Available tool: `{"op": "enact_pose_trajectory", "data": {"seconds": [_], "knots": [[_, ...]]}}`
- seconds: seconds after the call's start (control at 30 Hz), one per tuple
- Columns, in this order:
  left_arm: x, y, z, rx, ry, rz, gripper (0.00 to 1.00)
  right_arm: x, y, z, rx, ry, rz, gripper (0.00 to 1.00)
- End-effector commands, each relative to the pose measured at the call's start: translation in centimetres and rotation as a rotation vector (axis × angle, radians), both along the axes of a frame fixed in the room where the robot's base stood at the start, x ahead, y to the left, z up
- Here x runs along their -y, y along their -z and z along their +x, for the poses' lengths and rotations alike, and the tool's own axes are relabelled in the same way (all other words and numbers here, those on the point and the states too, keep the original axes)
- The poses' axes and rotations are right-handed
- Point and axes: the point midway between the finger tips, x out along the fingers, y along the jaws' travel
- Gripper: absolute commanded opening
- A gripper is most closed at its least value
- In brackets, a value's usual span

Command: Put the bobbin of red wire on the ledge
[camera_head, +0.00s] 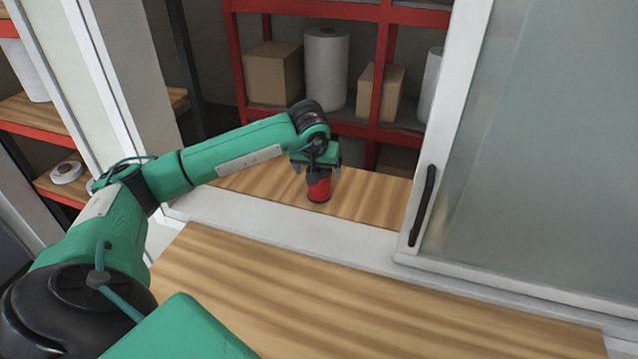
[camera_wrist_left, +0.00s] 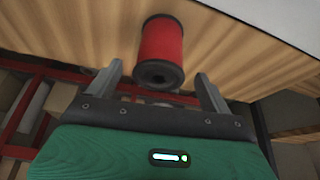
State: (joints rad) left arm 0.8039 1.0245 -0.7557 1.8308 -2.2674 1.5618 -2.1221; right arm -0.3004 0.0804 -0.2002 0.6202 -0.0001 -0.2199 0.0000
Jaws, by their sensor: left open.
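The bobbin of red wire (camera_head: 319,187) stands upright on the wooden ledge (camera_head: 375,195) behind the window opening in the head view. In the left wrist view the bobbin (camera_wrist_left: 161,52) shows its red winding and dark end flange, just past the fingertips. The exact gap between fingers and bobbin is hard to tell. My right gripper is not in view.
A sliding glass panel with a white frame (camera_head: 440,140) and dark handle (camera_head: 423,205) stands right of the opening. Red shelving (camera_head: 382,60) with boxes (camera_head: 273,73) and a white roll (camera_head: 326,68) is behind. The wooden counter (camera_head: 370,300) in front is clear.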

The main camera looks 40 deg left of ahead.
Motion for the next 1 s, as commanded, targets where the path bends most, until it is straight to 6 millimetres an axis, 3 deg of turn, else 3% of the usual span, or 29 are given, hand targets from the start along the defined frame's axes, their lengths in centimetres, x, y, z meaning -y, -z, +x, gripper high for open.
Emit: {"op": "enact_pose_trajectory", "data": {"seconds": [0.03,0.2,0.4,1.0], "knots": [[0.2,-0.7,-0.3,0.007,0.003,0.002,0.83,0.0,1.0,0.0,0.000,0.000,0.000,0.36],[0.7,-3.5,-1.5,0.004,0.001,0.001,0.83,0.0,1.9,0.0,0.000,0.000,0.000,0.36],[1.0,-5.2,-2.1,0.001,0.001,0.001,0.83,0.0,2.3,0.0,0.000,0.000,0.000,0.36],[1.1,-5.5,-2.2,0.000,0.001,0.000,0.83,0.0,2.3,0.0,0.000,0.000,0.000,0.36]]}}
